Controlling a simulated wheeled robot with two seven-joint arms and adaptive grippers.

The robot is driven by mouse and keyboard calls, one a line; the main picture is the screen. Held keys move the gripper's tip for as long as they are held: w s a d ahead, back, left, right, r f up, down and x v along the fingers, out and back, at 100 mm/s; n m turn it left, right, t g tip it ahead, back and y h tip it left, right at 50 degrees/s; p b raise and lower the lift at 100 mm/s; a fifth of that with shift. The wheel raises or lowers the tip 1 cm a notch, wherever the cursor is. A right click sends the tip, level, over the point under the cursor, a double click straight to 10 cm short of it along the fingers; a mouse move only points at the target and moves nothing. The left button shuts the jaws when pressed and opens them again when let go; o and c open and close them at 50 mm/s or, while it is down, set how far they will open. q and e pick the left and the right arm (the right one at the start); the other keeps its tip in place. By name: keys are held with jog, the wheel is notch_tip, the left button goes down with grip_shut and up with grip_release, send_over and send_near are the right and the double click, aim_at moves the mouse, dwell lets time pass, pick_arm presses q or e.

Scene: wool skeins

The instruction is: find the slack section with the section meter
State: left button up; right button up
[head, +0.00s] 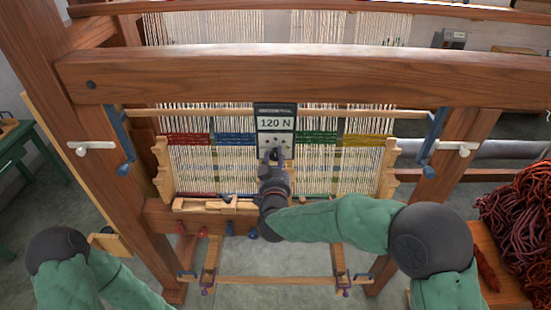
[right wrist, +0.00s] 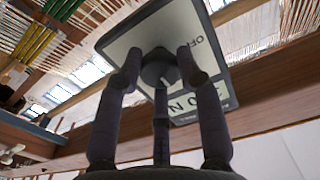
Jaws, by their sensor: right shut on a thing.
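The section meter (head: 275,122) is a dark-framed box with a pale face that reads "120 N". My right gripper (head: 273,162) is shut on its lower part and holds it upright in front of the warp. In the right wrist view the fingers (right wrist: 163,65) close around a dark knob on the meter (right wrist: 200,100). The warp shows sections banded red (head: 188,139), blue (head: 235,138), green (head: 317,138) and yellow (head: 364,140). The meter covers the warp between blue and green, and I cannot tell whether it touches threads. My left gripper is out of view.
A thick wooden loom beam (head: 300,77) crosses above the meter, with loom posts on both sides. A wooden ledge (head: 160,215) with small tools lies below the warp. Dark red wool skeins (head: 515,215) lie at the right. A green table (head: 22,150) stands at the left.

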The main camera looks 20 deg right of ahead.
jog(key=shift+w+r+m, duration=0.1)
jog(key=shift+r+m, duration=0.2)
jog(key=shift+r, duration=0.1)
jog(key=m+b, duration=0.3)
jog(key=b, duration=0.1)
jog(key=shift+d+m, duration=0.15)
jog(key=shift+m, duration=0.15)
jog(key=shift+r+m+b, duration=0.15)
jog(key=shift+m+b, duration=1.75)
jog(key=shift+b, duration=0.1)
jog(key=shift+d, duration=0.1)
jog(key=o, duration=1.1)
jog(key=shift+o, duration=0.2)
jog(key=shift+f, duration=0.2)
jog(key=shift+f, duration=0.1)
